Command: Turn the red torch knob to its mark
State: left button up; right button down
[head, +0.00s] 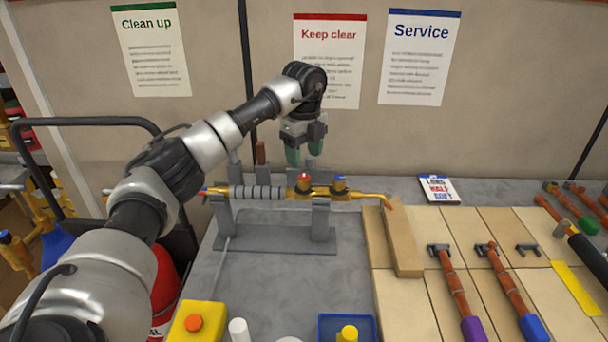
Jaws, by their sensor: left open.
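The brass torch (360,194) lies level across a grey stand (320,222) on the bench, its tip pointing right. The red torch knob (303,180) stands up on the torch body, left of a blue knob (340,183). My left gripper (303,158) points down just above and behind the red knob. Its greenish fingers are apart, with nothing seen between them. I cannot tell whether a finger touches the knob. The knob's mark is too small to make out. My right gripper is not in view.
A wooden block (403,240) lies right of the torch tip. Beyond it are pale boards (490,225) with several copper pipes. A yellow container (195,325), a blue tray (328,328) and a red cylinder (165,285) stand at the front. A small sign card (438,190) lies behind.

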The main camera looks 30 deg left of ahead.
aim_at(304, 177)
pick_arm(q)
notch_tip(304, 177, up, 4)
jog(key=shift+f, duration=0.2)
dwell(0.5)
